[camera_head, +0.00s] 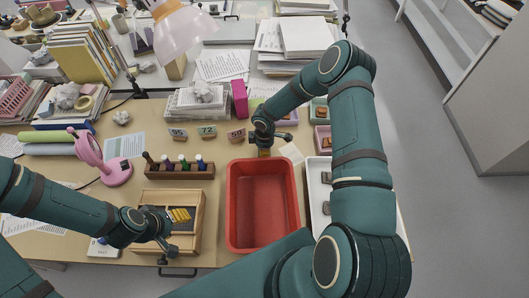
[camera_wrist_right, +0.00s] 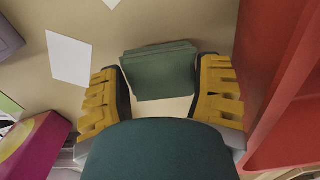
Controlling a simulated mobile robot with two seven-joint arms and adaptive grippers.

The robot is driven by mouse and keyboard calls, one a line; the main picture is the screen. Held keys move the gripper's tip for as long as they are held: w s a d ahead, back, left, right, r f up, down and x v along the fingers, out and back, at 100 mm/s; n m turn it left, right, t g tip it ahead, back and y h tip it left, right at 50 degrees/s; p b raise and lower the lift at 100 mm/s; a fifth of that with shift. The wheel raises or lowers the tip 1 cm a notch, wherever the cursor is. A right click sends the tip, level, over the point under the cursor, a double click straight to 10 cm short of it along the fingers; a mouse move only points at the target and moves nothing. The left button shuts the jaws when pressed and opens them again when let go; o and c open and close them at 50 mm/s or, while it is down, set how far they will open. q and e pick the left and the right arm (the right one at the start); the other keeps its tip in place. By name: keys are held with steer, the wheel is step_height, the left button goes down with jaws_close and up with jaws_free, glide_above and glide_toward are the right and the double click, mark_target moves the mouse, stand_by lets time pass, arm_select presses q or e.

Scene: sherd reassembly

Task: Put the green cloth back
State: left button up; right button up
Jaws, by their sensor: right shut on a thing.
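The green cloth (camera_wrist_right: 160,72) is a folded, layered dark green bundle between the two yellow-padded fingers of my right gripper (camera_wrist_right: 163,95) in the right wrist view. The right gripper is shut on it. In the head view my right gripper (camera_head: 264,150) points down at the far edge of the red tub (camera_head: 232,205), and the cloth is hidden there by the arm and gripper. My left gripper (camera_head: 178,222) is over the shallow wooden tray (camera_head: 195,245) at the front left. Its finger opening is unclear.
The red wall (camera_wrist_right: 290,90) stands close on the right in the wrist view. A rack of small bottles (camera_head: 180,170), numbered cards (camera_head: 207,132), a pink box (camera_head: 240,99) and a pink lamp (camera_head: 90,150) stand nearby. A white tray (camera_head: 318,195) lies right of the tub.

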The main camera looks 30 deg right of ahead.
steer(key=shift+f, duration=0.85)
steer(key=shift+f, duration=0.15)
steer(key=o, duration=0.9)
steer(key=shift+o, duration=0.2)
